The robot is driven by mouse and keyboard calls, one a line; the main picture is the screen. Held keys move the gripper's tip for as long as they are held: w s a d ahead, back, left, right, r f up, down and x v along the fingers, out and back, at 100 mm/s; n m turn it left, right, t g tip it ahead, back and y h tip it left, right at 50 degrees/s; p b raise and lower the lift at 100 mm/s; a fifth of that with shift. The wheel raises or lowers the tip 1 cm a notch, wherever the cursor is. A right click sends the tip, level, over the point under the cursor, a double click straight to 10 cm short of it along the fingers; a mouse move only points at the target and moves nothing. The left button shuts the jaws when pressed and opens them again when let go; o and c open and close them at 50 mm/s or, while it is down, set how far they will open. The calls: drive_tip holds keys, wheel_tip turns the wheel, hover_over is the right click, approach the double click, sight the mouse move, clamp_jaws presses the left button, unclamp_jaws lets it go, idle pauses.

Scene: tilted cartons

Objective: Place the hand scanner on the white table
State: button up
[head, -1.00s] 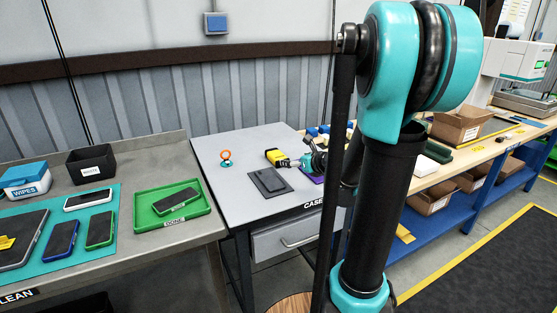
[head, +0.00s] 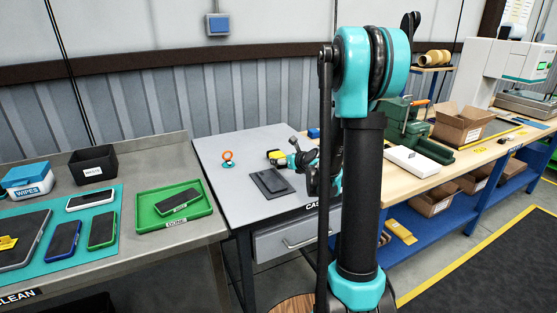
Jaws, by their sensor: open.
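A small yellow and dark thing, probably the hand scanner (head: 275,155), is at the back of the pale-topped table (head: 225,150) marked with a label starting "CAS". It appears to rest on the top, though its right end is partly hidden. My gripper (head: 290,158) is open just right of it, small and partly behind my own arm. I cannot tell whether gripper and scanner touch.
A steel bench at left holds a green tray (head: 174,207). A wooden bench at right carries cartons (head: 461,127) and a green case (head: 405,125).

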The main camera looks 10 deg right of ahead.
sight(280, 157)
drive_tip(key=shift+x, duration=2.75)
drive_tip(key=shift+a+r, duration=0.1)
drive_tip(key=shift+r, duration=0.05)
drive_tip(key=c, duration=1.6)
drive_tip(key=shift+r, duration=0.1)
